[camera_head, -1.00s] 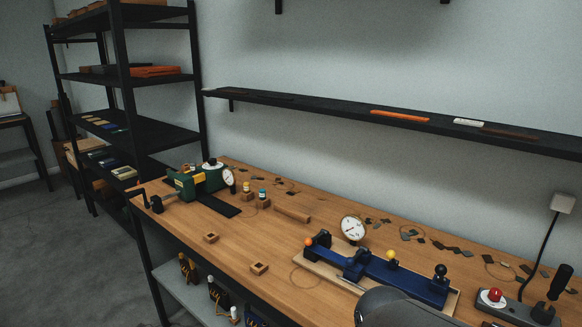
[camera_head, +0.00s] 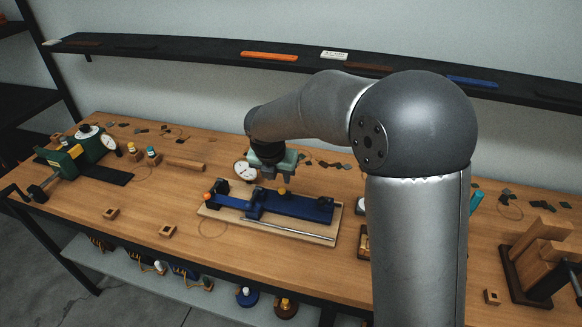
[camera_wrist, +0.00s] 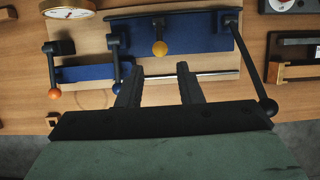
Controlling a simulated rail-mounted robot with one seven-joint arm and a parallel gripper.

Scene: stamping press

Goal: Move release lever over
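A blue fixture (camera_head: 297,206) lies on a pale wooden board (camera_head: 227,225) on the bench. In the wrist view the blue fixture (camera_wrist: 190,38) carries several black arms with ball ends: an orange ball (camera_wrist: 54,93), a blue ball (camera_wrist: 117,88), a yellow ball (camera_wrist: 159,48) and, on a long rod at right, a black ball (camera_wrist: 268,106). Which one is the release lever is not marked. My gripper (camera_wrist: 157,70) is open and empty, its fingers apart below the yellow ball in the picture. In the head view it hangs over the fixture's back side, its fingertips hard to make out.
A dial gauge (camera_head: 245,171) stands behind the fixture. A thin silver rod (camera_head: 288,229) lies along the board's front. A small wooden block (camera_head: 167,231), a green machine (camera_head: 78,155) and wooden blocks (camera_head: 540,255) stand elsewhere. The bench left of the board is mostly clear.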

